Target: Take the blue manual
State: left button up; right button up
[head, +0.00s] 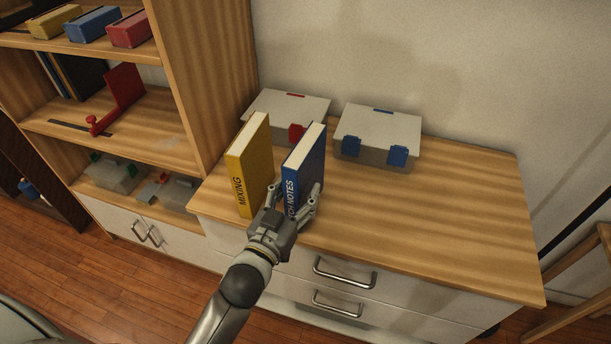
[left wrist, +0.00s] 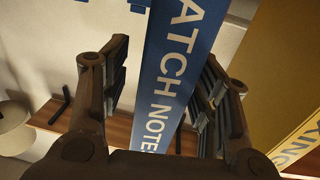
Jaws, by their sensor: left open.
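The blue manual (head: 310,163), its spine lettered "ATCH NOTES" in the left wrist view (left wrist: 178,70), stands upright near the front edge of the cabinet top. My left gripper (head: 296,192) is open at the spine, with one finger on each side of the book. In the left wrist view the spine runs between the two fingers (left wrist: 165,62), with a visible gap at the left finger; the right finger is close to the book, and contact cannot be told. The gripper hides part of the lower spine in the head view. My right gripper is not in view.
A yellow book (head: 249,165) lettered "MIXING" stands just left of the blue manual. Behind are a case with red latches (head: 290,105) and one with blue latches (head: 378,130). The cabinet top (head: 440,215) is clear on the right. A shelf unit (head: 205,75) rises at left.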

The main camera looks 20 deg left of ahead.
pick_arm(q)
jog(key=shift+w+d, duration=0.15)
jog(key=shift+w, duration=1.2)
grip_shut()
jog(key=shift+r, duration=0.2)
